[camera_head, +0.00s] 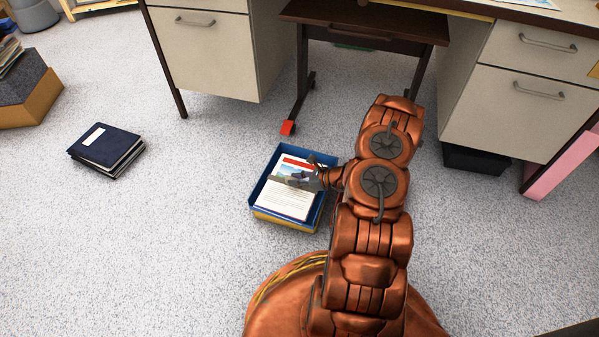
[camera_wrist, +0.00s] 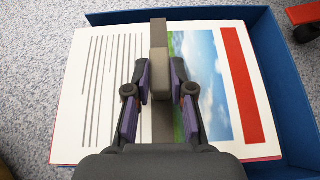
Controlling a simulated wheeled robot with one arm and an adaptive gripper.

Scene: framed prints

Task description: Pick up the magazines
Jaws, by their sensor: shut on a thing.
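The magazines (camera_head: 289,203) lie in a blue tray (camera_head: 311,213) on the floor. The top one has printed text lines, a landscape photo and a red stripe, all plain in the wrist view (camera_wrist: 92,110). My gripper (camera_head: 305,181) is over the magazines, reaching in from the right. In the wrist view its fingers (camera_wrist: 160,88) are shut on a narrow grey-brown bar (camera_wrist: 158,34) that sticks out past the fingertips. The bar lies across the middle of the top page. I cannot tell whether it touches or belongs to the magazines.
A dark blue book pile (camera_head: 105,147) lies on the floor at left. A box (camera_head: 30,98) stands at the far left. A desk with drawers (camera_head: 205,55) stands behind. A small red thing (camera_head: 288,127) is beyond the tray.

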